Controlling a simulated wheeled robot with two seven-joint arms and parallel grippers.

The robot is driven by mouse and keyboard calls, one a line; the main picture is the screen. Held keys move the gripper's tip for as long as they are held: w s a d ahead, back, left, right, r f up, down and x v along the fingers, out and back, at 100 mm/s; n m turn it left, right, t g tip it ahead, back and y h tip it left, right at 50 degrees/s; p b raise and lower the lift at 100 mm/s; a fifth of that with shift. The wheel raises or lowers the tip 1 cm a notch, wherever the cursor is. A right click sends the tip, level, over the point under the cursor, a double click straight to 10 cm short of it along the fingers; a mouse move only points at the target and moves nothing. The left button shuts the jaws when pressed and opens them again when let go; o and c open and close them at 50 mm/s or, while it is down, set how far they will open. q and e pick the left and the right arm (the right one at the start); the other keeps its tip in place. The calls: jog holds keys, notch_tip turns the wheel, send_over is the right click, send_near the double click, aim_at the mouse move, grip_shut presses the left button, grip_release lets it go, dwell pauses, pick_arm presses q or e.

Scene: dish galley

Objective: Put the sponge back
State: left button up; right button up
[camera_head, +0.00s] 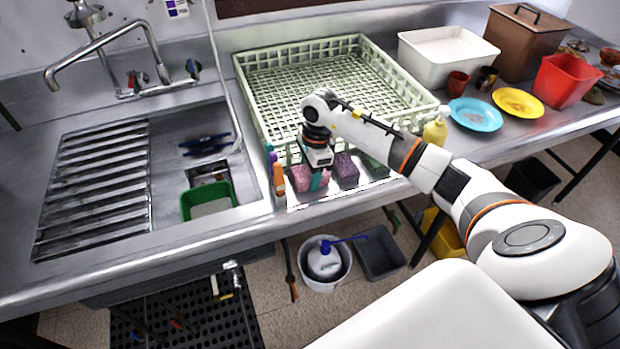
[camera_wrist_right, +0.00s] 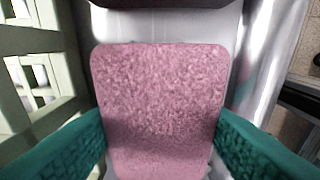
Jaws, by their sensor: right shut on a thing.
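A pink sponge (camera_head: 300,179) is at the counter's front, just before the pale green dish rack, partly hidden by my right gripper (camera_head: 317,178). In the right wrist view the pink sponge (camera_wrist_right: 160,100) lies between the two teal fingers, and the gripper is shut on it. The sponge is over or on a shiny metal strip (camera_head: 335,192); I cannot tell whether it touches it. A purple sponge (camera_head: 346,168) sits to its right, with a dark green one (camera_head: 374,166) beyond. My left gripper is not in view.
The dish rack (camera_head: 252,95) stands close behind. Orange (camera_head: 279,180) and purple upright items are at the left, and a yellow bottle (camera_head: 435,130) at the right. The sink holds a green tub (camera_head: 225,190). Plates (camera_head: 476,114) and bins stand farther right.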

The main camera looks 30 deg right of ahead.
jog(key=shift+f, duration=0.45)
jog(key=o, duration=0.9)
jog(key=shift+r, duration=0.1)
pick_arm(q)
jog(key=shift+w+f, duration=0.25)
pick_arm(e)
jog(key=shift+r, duration=0.25)
jog(key=r+b, duration=0.1)
jog(key=r, duration=0.2)
jog(key=d+r, duration=0.1)
jog(key=r, duration=0.3)
jog(key=r+b, duration=0.1)
jog(key=r, duration=0.2)
jog(key=shift+s+d+r+b, duration=0.1)
jog(key=shift+d+r+b, duration=0.1)
jog(key=shift+b, duration=0.1)
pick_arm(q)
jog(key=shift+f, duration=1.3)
pick_arm(e)
jog(key=shift+s+r, duration=0.1)
jog(key=shift+r, duration=0.6)
jog(key=shift+f, duration=0.1)
